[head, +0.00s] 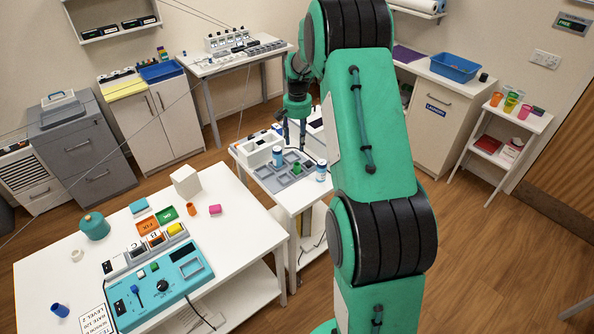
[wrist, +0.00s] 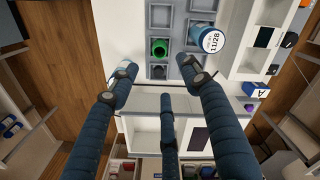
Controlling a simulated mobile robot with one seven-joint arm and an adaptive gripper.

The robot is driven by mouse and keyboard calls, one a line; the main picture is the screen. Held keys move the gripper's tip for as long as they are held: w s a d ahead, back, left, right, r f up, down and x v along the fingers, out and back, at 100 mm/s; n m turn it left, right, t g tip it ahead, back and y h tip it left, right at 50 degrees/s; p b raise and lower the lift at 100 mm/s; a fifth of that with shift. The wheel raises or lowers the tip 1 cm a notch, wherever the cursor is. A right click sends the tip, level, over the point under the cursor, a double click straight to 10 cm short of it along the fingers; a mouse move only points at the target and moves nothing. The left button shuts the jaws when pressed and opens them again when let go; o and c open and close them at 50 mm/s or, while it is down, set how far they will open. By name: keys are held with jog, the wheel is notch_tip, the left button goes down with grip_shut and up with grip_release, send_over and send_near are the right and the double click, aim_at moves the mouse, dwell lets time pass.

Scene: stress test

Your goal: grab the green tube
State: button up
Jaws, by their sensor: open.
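The green tube (wrist: 160,48) stands in a compartment of a grey tray (wrist: 159,72) in the wrist view, seen from above with its dark opening showing. In the head view the green tube (head: 297,169) is a small green spot in the tray on the small white table. My gripper (wrist: 158,72) is open and empty, with dark blue fingers spread; the tube shows between and beyond the two long fingertips, apart from them. In the head view my gripper (head: 295,132) hangs over the back of that table, pointing down.
A white-lidded bottle marked 11/28 (wrist: 211,41) stands close right of the tube. A white table (head: 240,215) with a teal panel is at front left.

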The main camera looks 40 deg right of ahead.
jog(key=b, duration=0.1)
send_over(297, 165)
jog(key=shift+s+a+f, duration=0.1)
jog(key=shift+s+f, duration=0.05)
jog(key=shift+f, duration=1.25)
jog(key=shift+s+a+f, duration=0.1)
jog(key=shift+s+f, duration=0.05)
jog(key=shift+f, duration=1.25)
jog(key=shift+s+a+f, duration=0.1)
jog(key=shift+s+f, duration=0.05)
jog(key=shift+f, duration=1.25)
jog(key=shift+a+f+b, duration=0.1)
jog(key=shift+f+b, duration=0.45)
jog(key=shift+f, duration=2.05)
jog(key=c, duration=1)
